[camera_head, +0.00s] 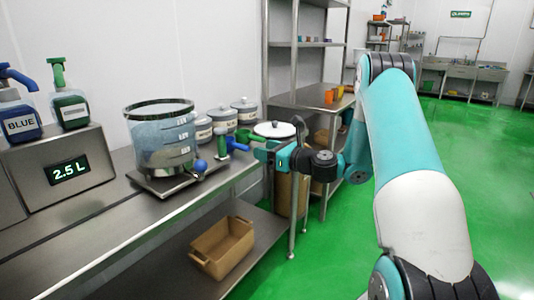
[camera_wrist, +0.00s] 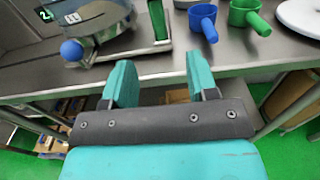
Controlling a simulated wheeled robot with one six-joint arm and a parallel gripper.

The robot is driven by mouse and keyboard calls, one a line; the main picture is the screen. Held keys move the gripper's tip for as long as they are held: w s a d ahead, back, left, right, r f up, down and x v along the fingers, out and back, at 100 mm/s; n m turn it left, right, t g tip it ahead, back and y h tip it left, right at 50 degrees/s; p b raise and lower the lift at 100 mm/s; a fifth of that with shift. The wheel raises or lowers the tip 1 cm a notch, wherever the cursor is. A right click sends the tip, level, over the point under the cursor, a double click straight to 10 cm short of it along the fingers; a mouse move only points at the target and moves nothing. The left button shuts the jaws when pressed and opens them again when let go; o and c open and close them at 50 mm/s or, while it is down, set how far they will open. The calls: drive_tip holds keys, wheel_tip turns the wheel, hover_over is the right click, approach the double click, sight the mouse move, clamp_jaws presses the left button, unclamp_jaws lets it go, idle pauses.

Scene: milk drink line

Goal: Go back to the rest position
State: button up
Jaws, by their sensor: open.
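My gripper (camera_wrist: 158,82) is open and empty in the wrist view, its two teal fingers spread apart near the front edge of the steel table (camera_wrist: 240,60). It also shows in the head view (camera_head: 262,150), near the right end of the table. A clear vessel (camera_head: 163,140) with a blue ball-shaped knob (camera_head: 200,166) stands on a flat plate to its left. In the wrist view, a blue scoop (camera_wrist: 203,22) and a green scoop (camera_wrist: 248,15) lie on the table beyond the fingers.
A display (camera_head: 69,171) reading 2.5 L has blue and green bottles above it. Several lidded canisters (camera_head: 222,120) stand behind the vessel. Steel shelving (camera_head: 305,45) stands behind. Green floor (camera_head: 330,250) is open at right.

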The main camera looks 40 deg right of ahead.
idle(0.3)
drive_tip(key=s+a+r+n+g+y+p, duration=0.2)
drive_tip(key=a+r+n+g, duration=0.1)
drive_tip(key=a+n, duration=0.4)
drive_tip(key=s+a+r+n+g+y+p, duration=0.1)
drive_tip(key=s+a+r+n+g+y, duration=0.15)
drive_tip(key=a+n, duration=0.5)
drive_tip(key=s+a+r+n+g+y+p, duration=0.15)
drive_tip(key=a+r+n+g, duration=0.3)
drive_tip(key=a, duration=0.55)
drive_tip(key=s+a+r+n+g+h+p, duration=0.2)
drive_tip(key=s+a+n+g+p, duration=0.15)
drive_tip(key=s+a+n, duration=0.55)
drive_tip(key=s+d+r+n+g+h+p, duration=0.1)
drive_tip(key=s+n+g+h, duration=0.1)
drive_tip(key=s+n, duration=0.4)
drive_tip(key=s+r+n+g+h, duration=0.2)
drive_tip(key=s+n, duration=0.4)
drive_tip(key=s, duration=0.5)
drive_tip(key=shift+d+h+p, duration=0.35)
drive_tip(key=shift+h+p, duration=0.05)
